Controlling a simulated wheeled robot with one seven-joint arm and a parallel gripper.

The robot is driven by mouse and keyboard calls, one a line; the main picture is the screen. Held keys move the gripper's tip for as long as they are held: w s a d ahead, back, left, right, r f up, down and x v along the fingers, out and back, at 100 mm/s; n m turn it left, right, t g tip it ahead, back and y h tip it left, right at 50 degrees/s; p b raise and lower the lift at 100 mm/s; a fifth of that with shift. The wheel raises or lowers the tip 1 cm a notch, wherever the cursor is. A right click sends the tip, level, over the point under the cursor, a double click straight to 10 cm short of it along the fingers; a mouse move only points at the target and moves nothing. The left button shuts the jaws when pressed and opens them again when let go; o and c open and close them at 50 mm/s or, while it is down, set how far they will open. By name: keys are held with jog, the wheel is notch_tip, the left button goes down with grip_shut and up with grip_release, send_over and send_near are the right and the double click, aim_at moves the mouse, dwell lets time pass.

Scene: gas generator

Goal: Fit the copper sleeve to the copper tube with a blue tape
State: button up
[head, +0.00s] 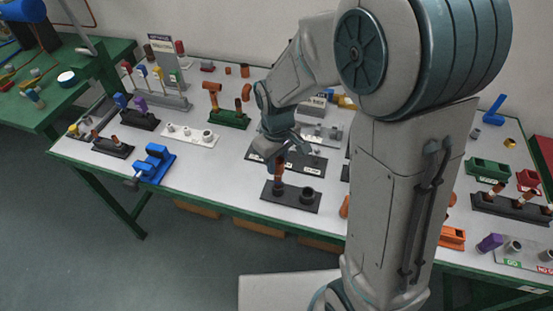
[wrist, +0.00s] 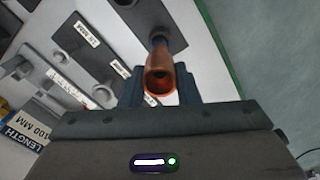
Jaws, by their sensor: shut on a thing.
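My gripper (head: 281,150) points down over a black block (head: 292,204) near the front edge of the table. It is shut on a hollow copper piece, which looks like the copper sleeve (wrist: 160,76). In the head view copper (head: 278,174) shows below the fingers, upright over the left part of the block. I cannot tell whether it is seated there or just above.
A black block with copper tubes (head: 112,147) stands at the left, beside a blue vice (head: 153,164). Another black block with copper tubes (head: 511,206) stands at the right. A green block (head: 229,119) holds copper fittings behind. My arm hides the table's middle right.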

aim_at(277, 164)
jog(key=shift+f, duration=0.4)
jog(key=o, duration=0.9)
jog(key=shift+r, duration=0.1)
notch_tip(277, 164, up, 14)
jog(key=shift+f+b, duration=0.15)
jog(key=shift+b, duration=0.2)
jog(key=s+d+m+t, duration=0.1)
jog(key=s+d+m, duration=0.1)
jog(key=s+d, duration=0.2)
jog(key=s+d+f+m+t, duration=0.1)
jog(key=s+d+m, duration=0.2)
jog(key=s+d, duration=0.1)
jog(key=s+d+m+t, duration=0.1)
jog(key=s+d+m, duration=0.2)
jog(key=s+d, duration=0.1)
jog(key=shift+s+f, duration=0.2)
jog(key=shift+s, duration=0.25)
